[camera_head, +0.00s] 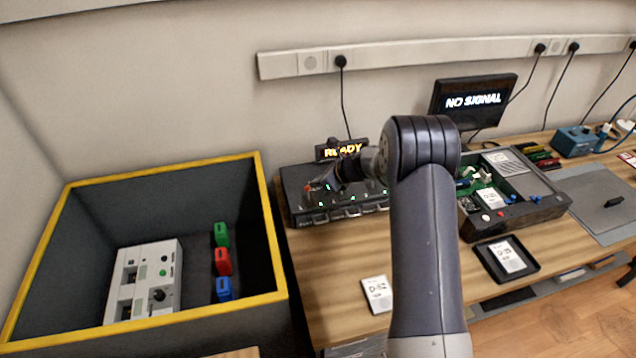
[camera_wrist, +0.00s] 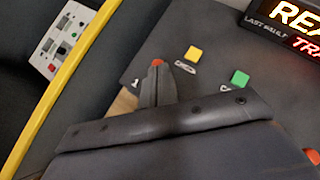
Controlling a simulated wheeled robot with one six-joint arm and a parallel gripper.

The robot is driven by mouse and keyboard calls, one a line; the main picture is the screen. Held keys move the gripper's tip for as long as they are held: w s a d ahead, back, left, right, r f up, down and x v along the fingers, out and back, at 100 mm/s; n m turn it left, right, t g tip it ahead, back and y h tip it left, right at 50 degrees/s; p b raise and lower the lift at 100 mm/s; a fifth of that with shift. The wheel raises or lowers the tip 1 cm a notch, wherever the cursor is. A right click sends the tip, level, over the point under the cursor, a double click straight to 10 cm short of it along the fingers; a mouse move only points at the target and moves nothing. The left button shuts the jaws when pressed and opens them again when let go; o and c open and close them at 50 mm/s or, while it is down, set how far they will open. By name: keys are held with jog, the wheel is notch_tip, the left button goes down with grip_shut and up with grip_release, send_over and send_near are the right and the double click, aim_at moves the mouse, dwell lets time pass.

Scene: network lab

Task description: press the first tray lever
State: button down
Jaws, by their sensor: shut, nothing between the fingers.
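The dark tray unit (camera_head: 300,178) stands on the bench against the wall, with several handled trays along its front. In the wrist view its dark top (camera_wrist: 215,35) carries a red cap (camera_wrist: 157,62) beside a printed 1, then a yellow cap (camera_wrist: 195,54) and a green cap (camera_wrist: 240,78). My gripper also shows in the head view (camera_head: 326,184), over the unit's left part.
A display (camera_head: 342,150) reading READY stands behind the unit. A yellow-rimmed dark bin (camera_head: 270,235) is close on the left, holding a white panel (camera_head: 150,260) and coloured blocks. An open case (camera_head: 540,190) and a monitor (camera_head: 473,98) are to the right.

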jog(key=shift+r, duration=0.25)
jog(key=s+d+r+b, duration=0.1)
jog(key=d+r, duration=0.7)
jog(key=r, duration=0.2)
jog(key=shift+s+d, duration=0.2)
jog(key=shift+s, duration=0.1)
